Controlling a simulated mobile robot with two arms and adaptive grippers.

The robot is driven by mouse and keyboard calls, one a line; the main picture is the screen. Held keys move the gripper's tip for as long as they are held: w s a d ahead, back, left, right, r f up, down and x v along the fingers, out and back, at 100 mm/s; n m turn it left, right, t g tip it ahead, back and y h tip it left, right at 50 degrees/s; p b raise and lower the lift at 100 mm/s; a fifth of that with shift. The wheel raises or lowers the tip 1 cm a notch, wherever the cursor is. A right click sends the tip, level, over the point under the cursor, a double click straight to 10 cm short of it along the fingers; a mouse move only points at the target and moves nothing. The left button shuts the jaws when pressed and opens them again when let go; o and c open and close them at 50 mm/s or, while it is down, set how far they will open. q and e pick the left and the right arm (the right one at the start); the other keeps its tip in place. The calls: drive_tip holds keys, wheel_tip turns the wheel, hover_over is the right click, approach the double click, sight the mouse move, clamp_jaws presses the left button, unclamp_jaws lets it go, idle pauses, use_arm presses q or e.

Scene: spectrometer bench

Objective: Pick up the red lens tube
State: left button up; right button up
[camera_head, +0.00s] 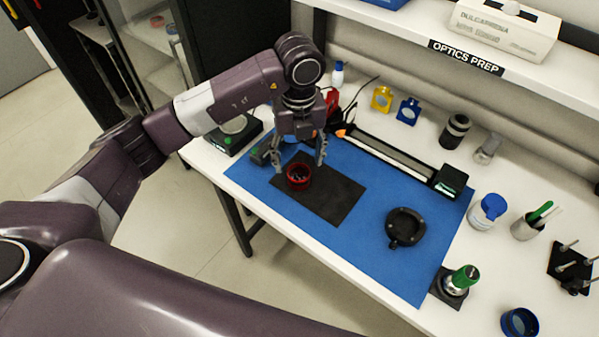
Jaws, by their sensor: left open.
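The red lens tube (299,177) is a short, open-topped ring with a dark inside. It stands on the black pad (335,197), near the pad's upper left end. My left gripper (299,161) points down over the tube from behind it, with its two fingers spread to either side. The fingers look empty, and I cannot tell whether they touch the tube. My right gripper is not in view.
The black pad lies on a blue mat (375,230) on the white bench. A black ring mount (405,227) lies on the mat at right. A long black rail (395,158) runs behind. A green-topped item (461,280) stands near the front right. A shelf (400,35) overhangs the back.

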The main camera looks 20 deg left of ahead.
sight(299, 176)
use_arm(q)
wheel_tip(299, 176, down, 5)
drive_tip(key=p, duration=0.2)
drive_tip(key=shift+f+p, duration=0.2)
drive_tip(key=shift+p, duration=0.2)
drive_tip(key=shift+w+f, duration=0.1)
drive_tip(key=shift+f, duration=0.2)
drive_tip(key=c, duration=1.3)
drive_tip(key=shift+r, duration=0.15)
